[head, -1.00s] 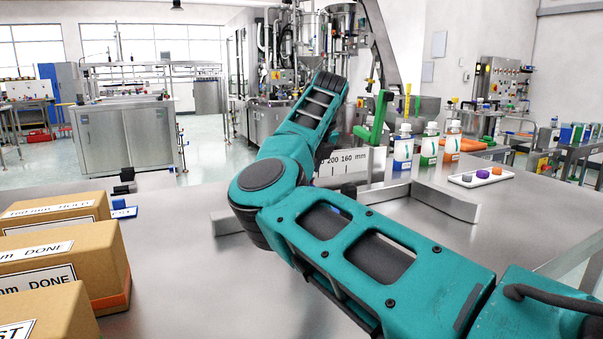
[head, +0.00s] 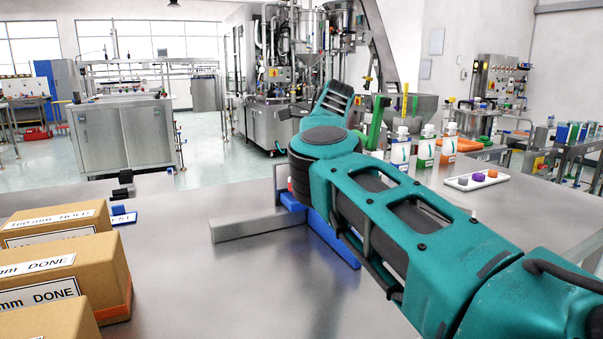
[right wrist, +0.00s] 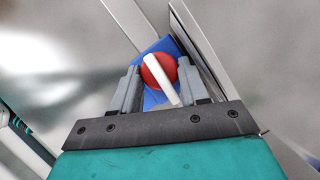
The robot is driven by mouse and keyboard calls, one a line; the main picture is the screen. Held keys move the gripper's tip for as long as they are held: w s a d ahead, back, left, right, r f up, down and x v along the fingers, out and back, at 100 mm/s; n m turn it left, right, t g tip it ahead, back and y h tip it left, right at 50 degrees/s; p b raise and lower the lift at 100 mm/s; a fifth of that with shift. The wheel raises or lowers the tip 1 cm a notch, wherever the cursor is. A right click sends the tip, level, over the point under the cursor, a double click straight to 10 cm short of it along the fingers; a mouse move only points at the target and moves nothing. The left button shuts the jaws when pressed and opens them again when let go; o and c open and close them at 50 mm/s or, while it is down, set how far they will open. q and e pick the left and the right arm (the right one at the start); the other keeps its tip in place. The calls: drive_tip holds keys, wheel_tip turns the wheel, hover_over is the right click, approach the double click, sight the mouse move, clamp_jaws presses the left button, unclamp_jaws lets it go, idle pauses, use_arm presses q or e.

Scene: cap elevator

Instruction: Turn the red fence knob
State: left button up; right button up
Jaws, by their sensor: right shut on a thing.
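The red fence knob (right wrist: 158,71) is round with a white bar across it and sits on a blue block, seen in the right wrist view. My right gripper (right wrist: 160,84) has its two grey fingers on either side of the knob and is shut on it. In the head view my right arm hides the gripper and most of the knob's area. The blue block (head: 334,243) and a grey metal fence bar (head: 248,224) show beside the arm. My left gripper is not in view.
Cardboard boxes (head: 60,255) with labels stand at the left on the steel table (head: 190,290). Several bottles (head: 426,148) and a white tray (head: 477,181) with coloured caps are behind my arm at the right. The table's front middle is clear.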

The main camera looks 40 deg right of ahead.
drive_tip(key=shift+n, duration=0.5)
drive_tip(key=o, duration=1)
drive_tip(key=shift+r, duration=0.1)
drive_tip(key=shift+o, duration=0.2)
